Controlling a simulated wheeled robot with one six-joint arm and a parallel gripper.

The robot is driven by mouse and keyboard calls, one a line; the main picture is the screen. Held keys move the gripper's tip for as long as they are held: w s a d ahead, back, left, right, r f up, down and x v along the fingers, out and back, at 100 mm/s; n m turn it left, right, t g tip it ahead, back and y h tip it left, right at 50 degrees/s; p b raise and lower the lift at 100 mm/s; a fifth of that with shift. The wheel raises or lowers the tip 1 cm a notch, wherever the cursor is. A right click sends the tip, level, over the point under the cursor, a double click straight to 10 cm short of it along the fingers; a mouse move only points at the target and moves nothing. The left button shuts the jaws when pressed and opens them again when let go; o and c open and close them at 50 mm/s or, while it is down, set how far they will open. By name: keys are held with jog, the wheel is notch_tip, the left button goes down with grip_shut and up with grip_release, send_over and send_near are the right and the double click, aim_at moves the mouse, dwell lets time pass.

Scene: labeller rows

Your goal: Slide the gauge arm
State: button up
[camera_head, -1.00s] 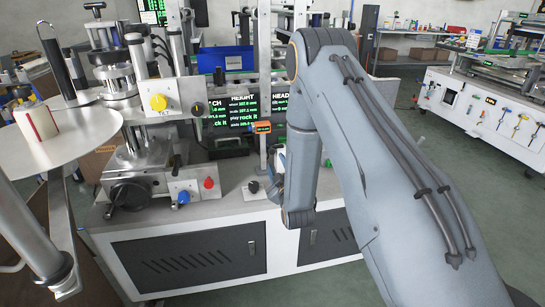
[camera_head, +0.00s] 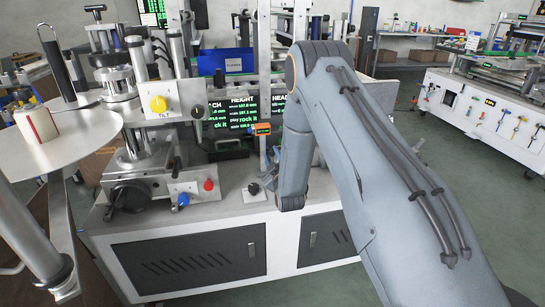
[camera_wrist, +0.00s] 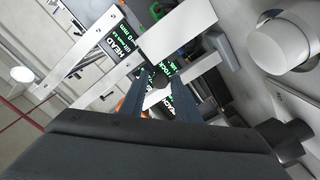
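A small orange gauge box (camera_head: 262,129) with a lit display sits on an upright metal post of the labelling machine in the head view. I cannot clearly make out which part is its sliding arm. In the wrist view, the two dark fingers of my gripper (camera_wrist: 161,88) point up and stand apart. A bit of orange (camera_wrist: 119,104) shows left of the left finger.
Green-lit screens (camera_head: 243,107) stand behind the post. A round plate (camera_head: 75,140) with a roll is at left.

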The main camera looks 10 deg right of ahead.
grip_shut()
notch_tip(320, 180, up, 3)
jog(key=shift+r+p, duration=0.15)
jog(key=shift+p, duration=0.65)
jog(key=shift+o, duration=1.7)
grip_release()
jog(key=s, duration=0.7)
jog(key=shift+s, duration=0.4)
